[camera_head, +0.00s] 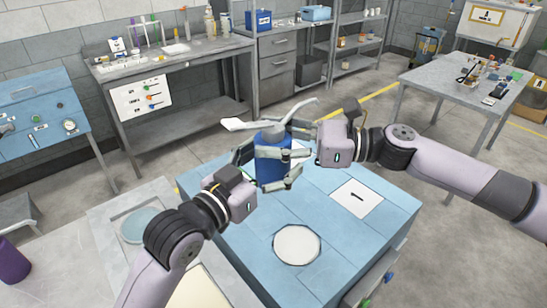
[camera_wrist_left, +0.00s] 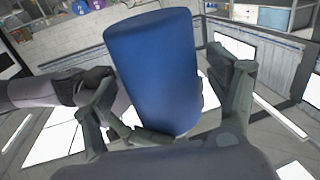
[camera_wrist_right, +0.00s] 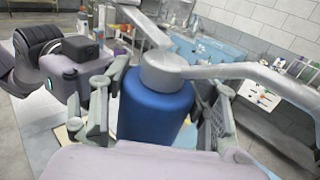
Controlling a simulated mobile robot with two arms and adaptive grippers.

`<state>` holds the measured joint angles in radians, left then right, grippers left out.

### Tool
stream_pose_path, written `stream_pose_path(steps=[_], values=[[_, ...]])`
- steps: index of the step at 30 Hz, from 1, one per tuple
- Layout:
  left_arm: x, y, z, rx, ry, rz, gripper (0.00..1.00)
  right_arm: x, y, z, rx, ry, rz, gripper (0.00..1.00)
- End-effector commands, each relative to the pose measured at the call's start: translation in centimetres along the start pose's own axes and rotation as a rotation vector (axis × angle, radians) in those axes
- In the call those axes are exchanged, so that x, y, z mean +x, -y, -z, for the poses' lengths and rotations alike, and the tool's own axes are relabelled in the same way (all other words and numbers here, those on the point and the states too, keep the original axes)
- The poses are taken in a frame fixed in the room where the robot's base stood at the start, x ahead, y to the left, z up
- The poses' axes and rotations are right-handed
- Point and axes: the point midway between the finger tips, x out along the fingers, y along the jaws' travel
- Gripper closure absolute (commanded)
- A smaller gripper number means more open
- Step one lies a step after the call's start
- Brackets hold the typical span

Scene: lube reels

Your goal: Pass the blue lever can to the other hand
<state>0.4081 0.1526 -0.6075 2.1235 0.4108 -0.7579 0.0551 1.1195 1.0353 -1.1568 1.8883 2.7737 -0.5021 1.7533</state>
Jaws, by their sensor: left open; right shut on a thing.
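The blue lever can (camera_head: 268,165) is held upright above the blue table, with a grey top and a long lever and spout. My right gripper (camera_head: 290,165) is shut on the can from the right. The can fills the middle of the right wrist view (camera_wrist_right: 152,112), between that gripper's fingers. My left gripper (camera_head: 245,160) is open at the can's left side. In the left wrist view, the can's blue body (camera_wrist_left: 152,70) stands between the left fingers, with a gap by the right finger. The left fingertips are partly hidden behind the can in the head view.
The blue table (camera_head: 340,235) below carries a white round disc (camera_head: 297,245) and a white card marked 1 (camera_head: 357,198). A grey bench (camera_head: 175,65) stands behind and another table (camera_head: 470,85) at the right. A purple cup (camera_head: 12,262) is at the left.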

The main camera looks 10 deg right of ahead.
Motion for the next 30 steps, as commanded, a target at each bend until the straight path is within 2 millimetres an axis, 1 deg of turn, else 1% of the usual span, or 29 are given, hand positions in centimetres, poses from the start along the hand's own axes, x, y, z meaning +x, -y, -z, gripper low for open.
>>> stream_pose_path(steps=[1, 4, 12, 30], values=[[0.4, -0.04, 0.07, 0.0, -0.001, -0.001, 0.2, 0.01, 0.0, -0.14, -0.001, 0.002, 0.0, 0.87], [0.77, -0.05, 0.07, 0.0, -0.001, -0.001, 0.2, 0.01, 0.0, -0.14, -0.001, 0.002, 0.0, 0.87], [0.85, -0.04, 0.04, 0.0, -0.001, -0.001, 0.2, 0.01, 0.0, -0.14, -0.001, 0.002, 0.0, 0.87], [0.83, -0.12, 0.04, -0.001, -0.001, -0.003, 0.6, 0.03, -0.01, -0.14, -0.001, 0.002, 0.0, 0.87]])
